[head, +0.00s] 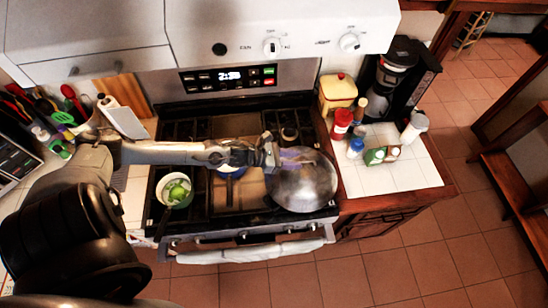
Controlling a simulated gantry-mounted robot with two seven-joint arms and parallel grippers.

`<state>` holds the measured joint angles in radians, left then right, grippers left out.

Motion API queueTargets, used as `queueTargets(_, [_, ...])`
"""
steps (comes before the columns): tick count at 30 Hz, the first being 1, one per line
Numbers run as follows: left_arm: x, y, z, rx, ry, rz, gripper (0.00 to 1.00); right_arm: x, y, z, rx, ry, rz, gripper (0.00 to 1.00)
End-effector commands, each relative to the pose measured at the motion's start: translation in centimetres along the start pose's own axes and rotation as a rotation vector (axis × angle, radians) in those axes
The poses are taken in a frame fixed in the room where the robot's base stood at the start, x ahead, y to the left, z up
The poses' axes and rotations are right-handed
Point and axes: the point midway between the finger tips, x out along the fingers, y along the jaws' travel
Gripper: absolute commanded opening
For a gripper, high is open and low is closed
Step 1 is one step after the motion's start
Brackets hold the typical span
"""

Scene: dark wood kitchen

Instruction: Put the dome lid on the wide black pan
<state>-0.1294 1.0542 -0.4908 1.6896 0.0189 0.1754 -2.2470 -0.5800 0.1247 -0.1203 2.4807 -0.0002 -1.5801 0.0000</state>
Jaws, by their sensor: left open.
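A large silver dome lid (303,187) sits at the right front of the stove, over the burner area. The wide black pan cannot be clearly made out; whether it lies under the dome is hidden from this angle. My left gripper (282,155) reaches in from the left across the stove. It is open, with its fingers at the upper left part of the dome. I cannot tell whether they touch it. A purplish patch shows on the dome beside the fingers. My right gripper is not in view.
A pot with green contents (176,192) stands at the stove's left front. A towel (250,252) hangs on the oven handle. Bottles and jars, including a red-topped one (342,122), crowd the right counter (400,178), with a coffee maker (396,68) behind. Utensils fill the left counter.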

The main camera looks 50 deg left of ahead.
Motion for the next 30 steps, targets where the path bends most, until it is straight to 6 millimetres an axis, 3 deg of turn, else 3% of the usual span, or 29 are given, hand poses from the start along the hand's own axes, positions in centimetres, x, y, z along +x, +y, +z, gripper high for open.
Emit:
queueTargets(10, [-5.2, -0.1, -0.1, 0.001, 0.005, -0.003, 0.4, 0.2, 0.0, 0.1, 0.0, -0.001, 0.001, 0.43])
queueTargets(20, [-7.0, -0.4, -0.1, -0.036, 0.001, 0.009, 0.4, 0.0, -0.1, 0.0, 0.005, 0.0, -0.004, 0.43])
queueTargets(23, [-6.6, -1.3, -0.6, -0.164, 0.004, 0.049, 0.4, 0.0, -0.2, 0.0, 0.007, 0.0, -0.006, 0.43])
queueTargets(26, [-5.6, -3.1, -1.3, -0.412, 0.008, 0.128, 0.4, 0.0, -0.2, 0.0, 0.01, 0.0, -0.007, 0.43])
queueTargets(30, [-4.3, -6.7, -2.4, -0.94, 0.004, 0.299, 0.4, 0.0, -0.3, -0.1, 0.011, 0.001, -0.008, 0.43])
